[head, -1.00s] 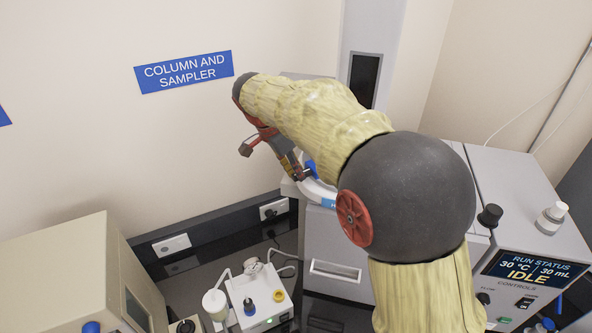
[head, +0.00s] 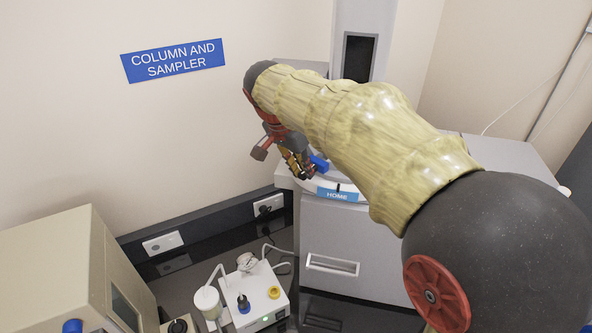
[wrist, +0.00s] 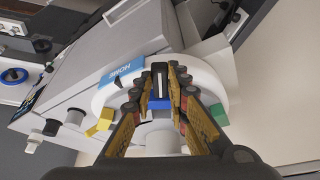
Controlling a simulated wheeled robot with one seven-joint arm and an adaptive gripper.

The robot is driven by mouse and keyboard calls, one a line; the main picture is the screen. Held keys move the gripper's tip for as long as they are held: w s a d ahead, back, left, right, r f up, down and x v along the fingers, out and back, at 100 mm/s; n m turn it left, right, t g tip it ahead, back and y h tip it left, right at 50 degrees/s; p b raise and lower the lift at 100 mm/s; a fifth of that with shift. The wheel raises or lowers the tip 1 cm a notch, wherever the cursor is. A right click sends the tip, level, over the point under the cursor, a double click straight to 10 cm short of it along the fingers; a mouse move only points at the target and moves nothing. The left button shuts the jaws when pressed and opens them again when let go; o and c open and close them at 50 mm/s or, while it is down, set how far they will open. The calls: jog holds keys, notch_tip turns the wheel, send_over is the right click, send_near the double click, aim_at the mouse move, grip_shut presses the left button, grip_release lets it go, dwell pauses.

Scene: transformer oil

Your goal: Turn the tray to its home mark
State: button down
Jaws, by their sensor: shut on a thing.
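The tray (wrist: 213,77) is a white round disc on top of the grey machine, with a blue block, a yellow block (wrist: 103,121) and a green block (wrist: 218,114) around it. My gripper (head: 305,172) is shut on the blue block (head: 319,164). In the wrist view the fingers of my gripper (wrist: 160,88) stand on either side of the blue block (wrist: 159,104). The home mark is a blue HOME label (head: 338,195) on the machine's front rim. The label (wrist: 122,72) lies left of the fingers in the wrist view. My arm hides much of the tray in the head view.
The grey machine (head: 352,235) stands against a wall with a tall grey column (head: 362,25) behind. A small white device (head: 262,292) with a gauge is on the dark bench at lower left. A beige box (head: 75,265) stands further left.

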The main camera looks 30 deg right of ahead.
aim_at(338, 179)
jog(key=shift+s+d+n+t+y+b, duration=0.15)
jog(key=shift+s+d+n+t+b, duration=0.15)
jog(key=shift+s+d+n+b, duration=0.8)
jog(key=shift+s+d+n+t+y+b, duration=0.25)
jog(key=shift+s+d+n+b, duration=0.3)
jog(key=shift+s, duration=0.95)
jog(key=shift+s+d+n+t+y+b, duration=0.1)
jog(key=shift+s+d+n+t+b, duration=0.25)
jog(key=shift+s+d+n+b, duration=0.55)
jog(key=shift+s+n, duration=0.25)
jog(key=shift+s, duration=0.15)
jog(key=c, duration=1.7)
grip_release()
jog(key=shift+r, duration=0.1)
jog(key=v, duration=1.1)
jog(key=shift+s+r, duration=0.1)
jog(key=shift+r, duration=0.3)
